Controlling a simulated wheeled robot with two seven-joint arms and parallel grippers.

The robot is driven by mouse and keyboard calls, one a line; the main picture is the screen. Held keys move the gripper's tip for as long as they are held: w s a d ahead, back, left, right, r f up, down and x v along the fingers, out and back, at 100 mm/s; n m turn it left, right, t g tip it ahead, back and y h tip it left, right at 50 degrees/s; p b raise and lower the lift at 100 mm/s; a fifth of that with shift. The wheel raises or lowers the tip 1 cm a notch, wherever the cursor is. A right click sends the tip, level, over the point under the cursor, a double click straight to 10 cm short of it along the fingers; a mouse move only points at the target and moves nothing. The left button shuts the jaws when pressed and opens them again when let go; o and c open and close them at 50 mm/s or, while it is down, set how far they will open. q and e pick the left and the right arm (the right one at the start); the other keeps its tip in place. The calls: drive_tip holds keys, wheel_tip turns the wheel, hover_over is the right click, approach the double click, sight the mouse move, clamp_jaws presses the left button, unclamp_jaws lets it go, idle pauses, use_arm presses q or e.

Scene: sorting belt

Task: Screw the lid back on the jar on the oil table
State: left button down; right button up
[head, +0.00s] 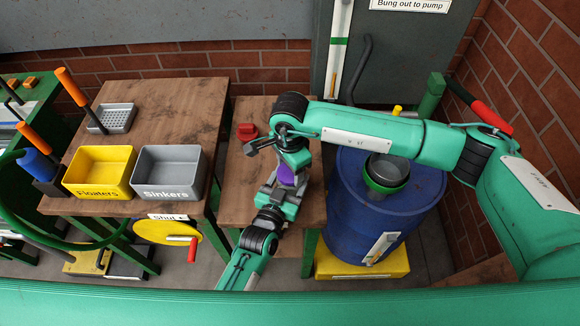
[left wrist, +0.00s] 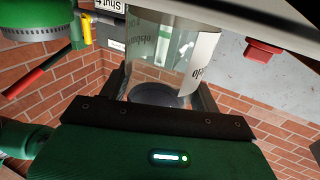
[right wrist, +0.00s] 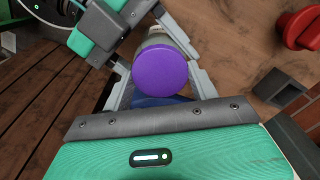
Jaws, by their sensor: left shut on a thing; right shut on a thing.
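The purple lid (right wrist: 160,76) sits between the fingers of my right gripper (right wrist: 160,85), which is shut on it. The lid also shows as a small purple patch in the head view (head: 287,175). A pale cylinder, seemingly the jar (right wrist: 158,38), shows just behind the lid; whether the lid is seated on it I cannot tell. In the left wrist view the clear glass jar (left wrist: 165,50), with a printed white label, is between the fingers of my left gripper (left wrist: 158,90), which is shut on it. Both grippers meet over the oil table (head: 243,190).
A red object (head: 247,131) sits at the table's back left. A blue drum (head: 350,215) with a green-rimmed funnel (head: 386,175) stands to the right, partly under my right arm. The left table holds a yellow Floaters bin (head: 100,190) and a grey Sinkers bin (head: 168,191).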

drive_tip(key=m, duration=0.6)
drive_tip(key=shift+m, duration=0.3)
drive_tip(key=m, duration=0.6)
drive_tip(key=shift+m, duration=0.4)
drive_tip(key=o, duration=1.2)
wheel_tip(320, 180, up, 12)
use_arm(q)
drive_tip(key=shift+c, duration=1.2)
unclamp_jaws()
